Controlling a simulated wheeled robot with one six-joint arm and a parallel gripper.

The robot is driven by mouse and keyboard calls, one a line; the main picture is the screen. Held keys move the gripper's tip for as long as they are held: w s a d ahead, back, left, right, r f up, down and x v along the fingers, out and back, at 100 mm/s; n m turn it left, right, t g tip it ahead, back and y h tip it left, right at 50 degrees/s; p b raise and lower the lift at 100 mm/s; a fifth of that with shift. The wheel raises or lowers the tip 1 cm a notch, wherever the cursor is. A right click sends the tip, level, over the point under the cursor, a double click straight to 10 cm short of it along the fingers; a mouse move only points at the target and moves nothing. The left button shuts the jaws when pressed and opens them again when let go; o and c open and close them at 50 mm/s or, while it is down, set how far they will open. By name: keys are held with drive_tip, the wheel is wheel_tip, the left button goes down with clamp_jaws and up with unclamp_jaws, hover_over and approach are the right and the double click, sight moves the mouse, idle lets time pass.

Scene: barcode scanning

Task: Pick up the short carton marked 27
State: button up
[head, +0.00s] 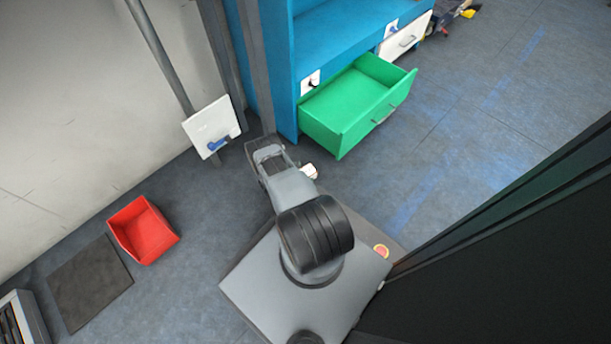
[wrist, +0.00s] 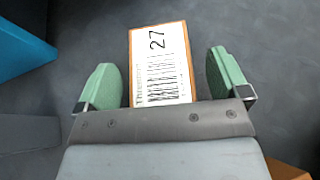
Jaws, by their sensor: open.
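The carton marked 27 (wrist: 160,62) shows in the wrist view as a brown box with a white label bearing a barcode and the number 27. It lies ahead of my gripper (wrist: 164,78), between the two green fingers in the picture. The fingers are apart, with a gap on each side of the carton. I cannot tell how far below the fingertips it is. Its lower end is hidden behind my gripper's body.
A blue cabinet (head: 335,35) has an open green drawer (head: 345,125) and a white drawer (head: 404,40). A red bin (head: 143,230) stands on the floor beside a dark mat (head: 90,283). A brown object (wrist: 288,172) shows at the wrist view's lower right. The floor right of the drawer is clear.

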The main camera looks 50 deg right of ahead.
drive_tip(key=shift+c, duration=0.2)
drive_tip(key=c, duration=1.1)
drive_tip(key=shift+c, duration=0.2)
drive_tip(key=shift+r, duration=0.15)
